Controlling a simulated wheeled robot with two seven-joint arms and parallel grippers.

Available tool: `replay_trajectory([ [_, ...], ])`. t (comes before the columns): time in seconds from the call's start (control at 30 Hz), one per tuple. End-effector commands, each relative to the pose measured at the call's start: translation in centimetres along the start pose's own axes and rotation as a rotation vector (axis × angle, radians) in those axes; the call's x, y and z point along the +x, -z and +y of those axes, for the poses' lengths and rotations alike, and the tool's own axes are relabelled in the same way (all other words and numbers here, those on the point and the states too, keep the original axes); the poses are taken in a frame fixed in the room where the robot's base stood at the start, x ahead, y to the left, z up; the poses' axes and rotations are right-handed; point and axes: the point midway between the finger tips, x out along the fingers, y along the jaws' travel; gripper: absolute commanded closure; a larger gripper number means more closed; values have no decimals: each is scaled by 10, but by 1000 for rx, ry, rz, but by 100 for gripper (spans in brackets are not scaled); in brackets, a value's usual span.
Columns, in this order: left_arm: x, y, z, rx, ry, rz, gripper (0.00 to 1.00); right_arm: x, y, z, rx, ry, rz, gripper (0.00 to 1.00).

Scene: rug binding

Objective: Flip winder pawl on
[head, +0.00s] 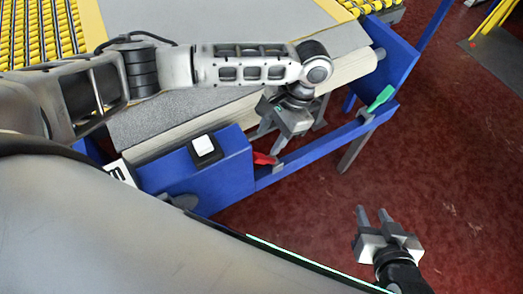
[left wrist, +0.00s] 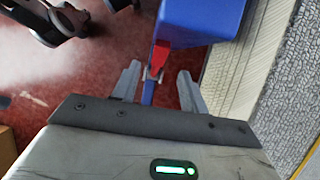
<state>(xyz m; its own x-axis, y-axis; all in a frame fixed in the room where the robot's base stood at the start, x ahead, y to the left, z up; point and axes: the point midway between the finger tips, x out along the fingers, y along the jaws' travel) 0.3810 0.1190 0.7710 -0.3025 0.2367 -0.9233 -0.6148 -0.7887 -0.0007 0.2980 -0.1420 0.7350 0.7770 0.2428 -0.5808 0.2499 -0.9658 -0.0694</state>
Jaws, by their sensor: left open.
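A small red lever (head: 264,158) sits on the blue winder frame, just right of the blue housing. A green lever (head: 381,98) stands tilted further along the same rail, at its far right end. I cannot tell from their looks which is the winder pawl. My left gripper (head: 265,144) is open, pointing down just above the red lever. In the left wrist view the red lever (left wrist: 160,56) lies ahead between the tips of my open left gripper (left wrist: 159,72), with no clear contact. My right gripper (head: 372,212) is open and empty over the floor at the right.
The blue housing (head: 222,176) carries a black and white switch box (head: 205,150). The rolled rug (head: 350,68) lies behind the blue rail (head: 320,143), under my left arm. Yellow roller beds (head: 45,35) are at the back. The red floor at the right is mostly clear.

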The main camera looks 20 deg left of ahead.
Motion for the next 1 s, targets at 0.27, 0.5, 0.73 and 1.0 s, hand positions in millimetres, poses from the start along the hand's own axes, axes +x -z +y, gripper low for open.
replay_trajectory([
  [0.27, 52, 0, 0, 0, 0, -1, 56, 3, 1, -1, 10, 1, 9, 64],
  [0.5, 68, 0, 0, 1, 0, 2, 56, 3, 3, -2, 18, 1, 15, 64],
  [0.73, 69, 0, 0, 1, 0, 2, 56, 3, 4, -1, 17, 0, 16, 64],
  [1.0, 69, 0, 0, 0, 0, 2, 100, 3, 4, 0, 12, 0, 15, 64],
])
